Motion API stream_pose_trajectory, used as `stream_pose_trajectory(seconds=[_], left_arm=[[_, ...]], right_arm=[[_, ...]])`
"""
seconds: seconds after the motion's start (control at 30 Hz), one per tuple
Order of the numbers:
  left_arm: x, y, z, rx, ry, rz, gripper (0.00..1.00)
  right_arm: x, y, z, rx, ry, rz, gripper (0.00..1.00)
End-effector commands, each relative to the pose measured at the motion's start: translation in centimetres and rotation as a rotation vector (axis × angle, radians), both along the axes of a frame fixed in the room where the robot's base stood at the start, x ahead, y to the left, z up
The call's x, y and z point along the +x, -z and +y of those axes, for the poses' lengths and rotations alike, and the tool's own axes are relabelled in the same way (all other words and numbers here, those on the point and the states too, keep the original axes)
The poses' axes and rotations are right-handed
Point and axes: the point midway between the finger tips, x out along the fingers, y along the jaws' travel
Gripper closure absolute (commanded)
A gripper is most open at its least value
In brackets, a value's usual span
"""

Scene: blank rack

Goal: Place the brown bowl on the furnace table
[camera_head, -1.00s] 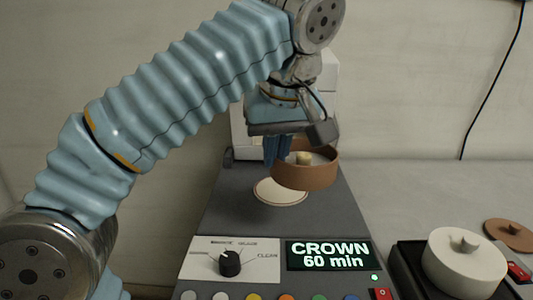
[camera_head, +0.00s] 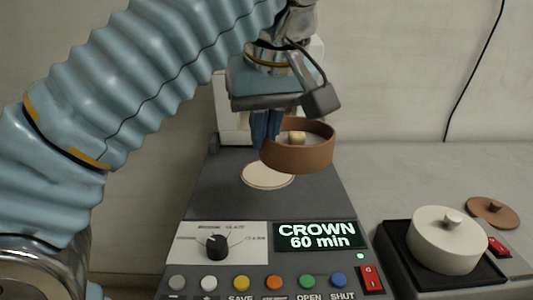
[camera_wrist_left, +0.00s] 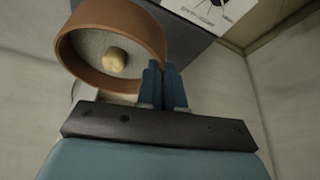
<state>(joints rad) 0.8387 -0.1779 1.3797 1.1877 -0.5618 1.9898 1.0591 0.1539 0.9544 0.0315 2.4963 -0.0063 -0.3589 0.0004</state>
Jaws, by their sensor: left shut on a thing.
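The brown bowl (camera_head: 298,157) is round with upright sides and a pale inside, and a small cream-coloured lump (camera_head: 297,138) lies in it. My left gripper (camera_head: 266,130) is shut on the bowl's left wall and holds it above the dark furnace table. The bowl also shows in the left wrist view (camera_wrist_left: 82,60), with the blue fingers (camera_wrist_left: 165,85) at its rim. A pale round plate (camera_head: 268,175) lies on the furnace table (camera_head: 225,190) below and left of the bowl. My right gripper is out of view.
A control panel with a knob (camera_head: 217,247), several coloured buttons and a display (camera_head: 317,236) reading "CROWN 60 min" fronts the furnace. A white lidded pot (camera_head: 447,240) stands on a black base at the right, with a brown lid (camera_head: 492,212) behind. A white block (camera_head: 228,105) stands behind the table.

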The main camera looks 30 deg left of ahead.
Motion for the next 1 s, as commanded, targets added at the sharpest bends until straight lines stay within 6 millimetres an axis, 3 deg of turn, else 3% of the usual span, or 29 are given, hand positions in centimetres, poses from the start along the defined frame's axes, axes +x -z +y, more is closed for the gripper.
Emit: stream_pose_trajectory(seconds=[0.33, 1.0], left_arm=[[0.3, -0.3, 2.9, -0.011, 0.030, -0.009, 1.00], [2.9, 1.1, 4.9, -0.002, 0.038, 0.002, 1.00]], right_arm=[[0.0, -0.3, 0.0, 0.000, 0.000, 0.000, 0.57], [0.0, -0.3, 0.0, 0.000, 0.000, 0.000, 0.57]])
